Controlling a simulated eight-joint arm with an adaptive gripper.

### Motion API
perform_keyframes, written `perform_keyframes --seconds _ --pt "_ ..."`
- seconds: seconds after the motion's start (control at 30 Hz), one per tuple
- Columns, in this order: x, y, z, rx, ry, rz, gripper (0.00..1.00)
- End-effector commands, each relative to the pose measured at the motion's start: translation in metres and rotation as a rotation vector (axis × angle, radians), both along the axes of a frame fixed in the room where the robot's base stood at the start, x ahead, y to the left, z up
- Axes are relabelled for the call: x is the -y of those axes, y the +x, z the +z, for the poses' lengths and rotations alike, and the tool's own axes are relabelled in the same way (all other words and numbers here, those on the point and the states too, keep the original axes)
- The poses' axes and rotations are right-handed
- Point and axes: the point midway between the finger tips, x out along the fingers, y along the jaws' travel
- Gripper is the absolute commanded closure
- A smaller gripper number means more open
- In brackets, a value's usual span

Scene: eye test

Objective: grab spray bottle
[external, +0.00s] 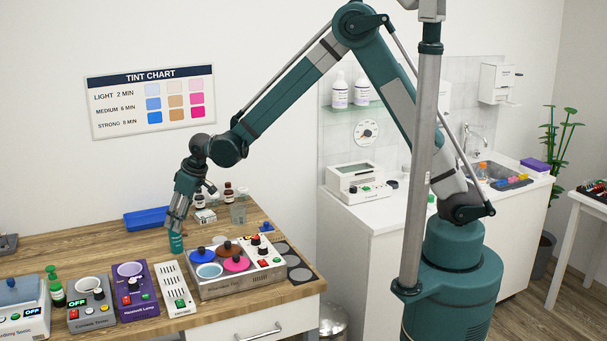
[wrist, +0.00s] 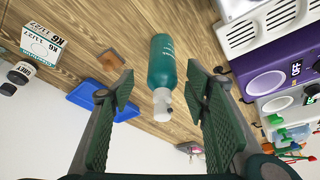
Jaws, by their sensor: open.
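A teal bottle with a white top (wrist: 166,62) lies between the two green ribbed fingers of my gripper (wrist: 160,88) in the wrist view. Its white top is nearest my palm and its body reaches out past the fingertips. A gap shows on each side, so the fingers look apart from it. In the external view the teal bottle (external: 176,243) stands on the wooden table, its upper part hidden by my gripper (external: 175,226), which points down over it. My gripper is open and empty. Another small bottle with a green top (external: 55,287) stands at the left.
A blue tray (external: 146,218) lies behind the bottle. To its right is a pot warmer (external: 240,281) with coloured pots. In front are a white switch panel (external: 176,288) and a purple device (external: 138,292). A white carton (wrist: 42,43) and dark bottles stand beyond. Bare wood surrounds the bottle.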

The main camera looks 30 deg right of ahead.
Motion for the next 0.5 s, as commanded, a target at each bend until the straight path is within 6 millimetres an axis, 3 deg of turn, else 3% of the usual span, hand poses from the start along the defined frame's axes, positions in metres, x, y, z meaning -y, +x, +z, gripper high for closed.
perform_keyframes --seconds 0.2,0.5 --pt "-0.0039 0.0028 -0.0119 0.000 0.000 0.000 0.53" --pt "-0.0042 0.0030 -0.0132 0.000 0.000 0.000 0.53"
